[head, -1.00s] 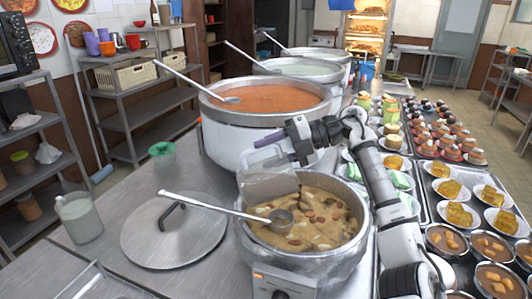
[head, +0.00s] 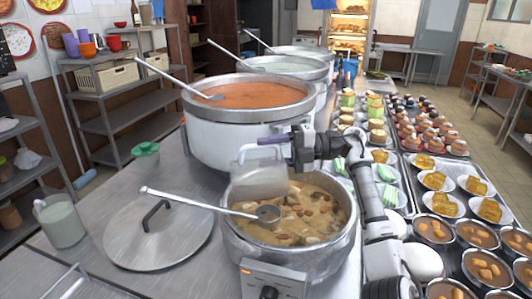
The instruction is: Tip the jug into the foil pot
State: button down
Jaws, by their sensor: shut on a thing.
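The clear jug (head: 262,182) is held over the back left part of the near pot. Its pale handle is at the top, so it looks tilted; I cannot tell which way its mouth faces. No stream of liquid shows, and its contents are unclear. My gripper (head: 272,140) is shut at the jug's handle, reaching from the right. The foil pot (head: 334,252), with a crinkled silvery rim, stands below on a heater with a knob. It holds brown stew with chunks, and a ladle (head: 220,210) rests in it.
A large pot of orange soup (head: 255,95) with a ladle stands just behind. A loose lid (head: 155,235), a jug of whitish liquid (head: 60,222) and a green cup (head: 146,150) are at left. Bowls and plates of food (head: 440,230) crowd the right.

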jog(key=shift+d+f+y+b, duration=0.4)
jog(key=shift+d+f+y, duration=0.05)
jog(key=shift+d+y, duration=0.15)
jog(key=shift+w+d+r+y+b, duration=0.15)
jog(key=shift+d+y+b, duration=0.1)
jog(key=shift+d+y, duration=0.25)
jog(key=shift+w+d+r+y+b, duration=0.1)
jog(key=shift+d+y+b, duration=0.1)
jog(key=shift+d+y, duration=0.3)
jog(key=shift+d, duration=0.1)
dwell(1.0)
